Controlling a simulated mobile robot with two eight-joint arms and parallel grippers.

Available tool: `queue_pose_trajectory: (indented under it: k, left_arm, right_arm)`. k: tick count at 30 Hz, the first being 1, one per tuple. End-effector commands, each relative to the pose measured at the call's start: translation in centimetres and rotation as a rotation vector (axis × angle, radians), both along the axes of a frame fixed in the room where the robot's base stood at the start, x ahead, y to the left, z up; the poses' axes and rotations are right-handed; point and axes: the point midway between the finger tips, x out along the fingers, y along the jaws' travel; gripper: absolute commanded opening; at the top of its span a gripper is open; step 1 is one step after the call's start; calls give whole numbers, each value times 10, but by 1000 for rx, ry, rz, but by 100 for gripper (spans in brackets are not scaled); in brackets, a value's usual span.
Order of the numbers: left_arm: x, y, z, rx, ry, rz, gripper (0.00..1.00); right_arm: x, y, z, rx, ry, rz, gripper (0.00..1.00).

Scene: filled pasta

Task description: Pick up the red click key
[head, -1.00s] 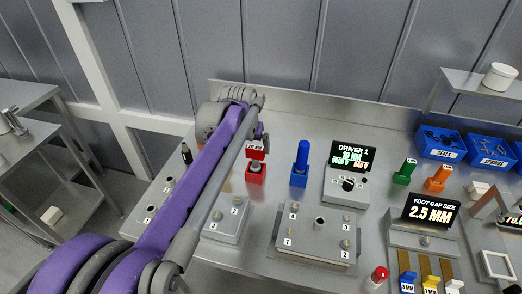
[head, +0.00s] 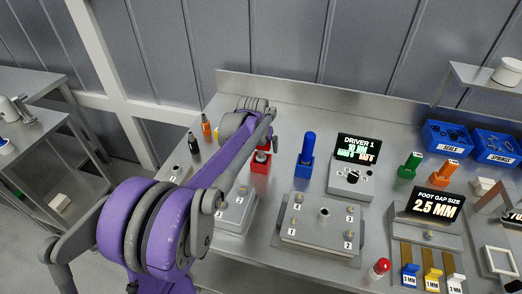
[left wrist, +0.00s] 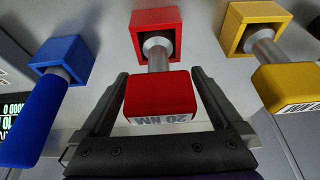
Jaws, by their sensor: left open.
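The red click key (left wrist: 157,97), with a 20 NM label on its red head, stands with its metal shaft in a red holder (left wrist: 157,18). In the left wrist view, my left gripper (left wrist: 160,74) is open, with one finger on each side of the key's head; I cannot tell whether they touch it. In the head view, the red holder (head: 260,167) shows beside the end of my left arm, which hides most of the key. My right gripper is not in view.
A blue-handled tool in a blue holder (head: 304,168) stands close to the right. A yellow key in a yellow holder (left wrist: 254,28) is on the other side. A screen box (head: 352,178) and a numbered plate (head: 320,240) are farther right.

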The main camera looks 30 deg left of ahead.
Motion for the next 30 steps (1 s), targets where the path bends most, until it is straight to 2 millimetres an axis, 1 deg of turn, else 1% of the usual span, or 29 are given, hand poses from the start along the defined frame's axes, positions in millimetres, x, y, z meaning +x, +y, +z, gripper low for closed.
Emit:
queue_pose_trajectory:
  k: [1, 2, 3, 5, 6, 8, 9, 11, 12, 16, 17, 23, 25, 28, 30]
  left_arm:
    - [0, 0, 0, 0, 0, 0, 98]
    - [0, 0, 0, 0, 0, 0, 93]
    - [0, 0, 0, 0, 0, 0, 86]
    - [0, 0, 0, 0, 0, 0, 75]
    - [0, 0, 0, 0, 0, 0, 68]
    - [0, 0, 0, 0, 0, 0, 57]
    - [0, 0, 0, 0, 0, 0, 50]
    - [0, 0, 0, 0, 0, 0, 39]
    - [0, 0, 0, 0, 0, 0, 32]
    - [0, 0, 0, 0, 0, 0, 8]
    - [0, 0, 1, 0, 0, 0, 6]
    - [0, 0, 1, 0, 0, 0, 6]
    - [0, 0, 5, 0, -1, 0, 6]
    - [0, 0, 18, 0, -1, 0, 6]
    - [0, 0, 32, 0, -1, 1, 6]
  right_arm:
    - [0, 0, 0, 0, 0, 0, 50]
    - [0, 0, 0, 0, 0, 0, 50]
    - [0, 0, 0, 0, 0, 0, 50]
    - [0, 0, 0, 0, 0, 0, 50]
    - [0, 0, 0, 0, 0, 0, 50]
    - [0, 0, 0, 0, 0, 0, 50]
    - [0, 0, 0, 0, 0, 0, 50]
    - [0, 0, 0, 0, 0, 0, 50]
    - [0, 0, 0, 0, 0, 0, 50]
    - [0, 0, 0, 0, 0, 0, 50]
    - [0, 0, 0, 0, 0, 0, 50]
    - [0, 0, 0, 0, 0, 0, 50]
    - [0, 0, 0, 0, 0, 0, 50]
    - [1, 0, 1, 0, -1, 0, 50]
    - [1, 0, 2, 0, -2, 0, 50]
